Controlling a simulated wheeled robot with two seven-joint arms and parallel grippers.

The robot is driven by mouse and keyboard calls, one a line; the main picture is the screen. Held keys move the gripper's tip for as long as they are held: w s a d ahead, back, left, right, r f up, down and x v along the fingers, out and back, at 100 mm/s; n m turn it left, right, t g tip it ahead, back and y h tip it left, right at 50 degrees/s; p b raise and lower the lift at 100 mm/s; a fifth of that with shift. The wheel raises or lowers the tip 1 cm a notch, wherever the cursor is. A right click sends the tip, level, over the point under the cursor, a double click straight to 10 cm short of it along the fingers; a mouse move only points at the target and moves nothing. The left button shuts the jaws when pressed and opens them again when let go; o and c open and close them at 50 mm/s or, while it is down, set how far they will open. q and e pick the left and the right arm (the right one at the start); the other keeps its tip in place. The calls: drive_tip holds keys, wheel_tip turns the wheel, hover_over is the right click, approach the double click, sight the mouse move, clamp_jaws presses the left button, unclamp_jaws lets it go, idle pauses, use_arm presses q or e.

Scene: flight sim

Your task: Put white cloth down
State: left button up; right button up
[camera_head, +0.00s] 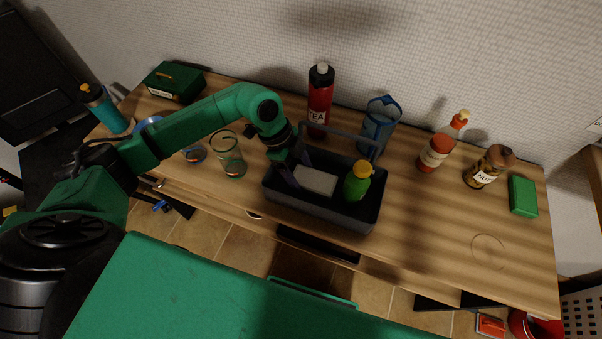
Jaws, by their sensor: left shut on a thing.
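A white cloth (316,180), seen as a pale folded block, is inside the dark grey caddy (330,214) on the wooden table. My left gripper (293,172) reaches down into the caddy's left part and is shut on the cloth. I cannot tell whether the cloth rests on the caddy's floor. A green bottle with a yellow cap (357,181) stands in the caddy to the right of the cloth. My right gripper is not in view.
A red tea bottle (320,97) and a blue pitcher (379,126) stand behind the caddy. A glass (229,155) is on its left. A sauce bottle (437,149), a nut jar (488,168) and a green box (523,196) stand right. The table's front right is clear.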

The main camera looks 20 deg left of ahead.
use_arm(q)
drive_tip(key=shift+f, duration=1.05)
drive_tip(key=o, duration=1.2)
drive_tip(key=shift+o, duration=0.2)
drive_tip(key=shift+r, duration=0.25)
drive_tip(key=shift+w+a+r, duration=0.1)
drive_tip(key=shift+a+r, duration=0.15)
drive_tip(key=shift+r, duration=0.1)
drive_tip(key=b+v, duration=0.2)
drive_tip(key=v, duration=0.9)
